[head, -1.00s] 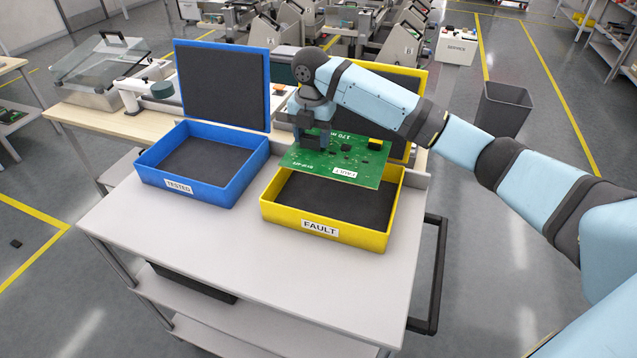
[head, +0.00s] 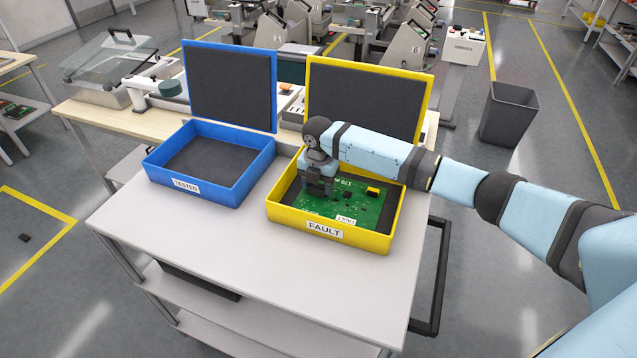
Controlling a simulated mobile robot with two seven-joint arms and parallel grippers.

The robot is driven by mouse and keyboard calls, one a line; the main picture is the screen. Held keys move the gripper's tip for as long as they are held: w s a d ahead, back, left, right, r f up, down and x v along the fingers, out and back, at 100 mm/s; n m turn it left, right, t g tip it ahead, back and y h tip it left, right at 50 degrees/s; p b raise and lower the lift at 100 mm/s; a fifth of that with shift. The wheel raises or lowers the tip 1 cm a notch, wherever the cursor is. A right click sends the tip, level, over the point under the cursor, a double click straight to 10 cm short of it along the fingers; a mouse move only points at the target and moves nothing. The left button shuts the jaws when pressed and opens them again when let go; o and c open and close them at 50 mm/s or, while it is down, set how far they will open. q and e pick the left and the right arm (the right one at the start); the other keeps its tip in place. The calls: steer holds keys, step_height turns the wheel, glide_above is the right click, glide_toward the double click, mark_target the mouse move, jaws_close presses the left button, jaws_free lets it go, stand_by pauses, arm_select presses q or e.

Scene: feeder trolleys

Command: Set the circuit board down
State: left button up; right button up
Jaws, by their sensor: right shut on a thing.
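A green circuit board (head: 345,204) with a white FAULT label is inside the yellow box marked FAULT (head: 330,232), low between its walls. It looks close to the dark foam floor; I cannot tell whether it touches all over. My right gripper (head: 316,192) is shut on the board's left part, fingers pointing down into the box. The fingertips are partly hidden by the gripper body. The blue box marked TESTED (head: 205,192) stands open to the left, with bare dark foam inside. My left gripper is not in view.
Both boxes stand on a grey trolley top (head: 240,258), clear in front. Their raised lids, blue (head: 230,88) and yellow (head: 367,100), stand behind. A bench with equipment (head: 110,110) lies beyond. A dark bin (head: 508,112) stands on the floor at right.

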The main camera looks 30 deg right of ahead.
steer(key=o, duration=1.1)
steer(key=shift+r, duration=0.1)
step_height(320, 180, up, 12)
steer(key=shift+b, duration=0.65)
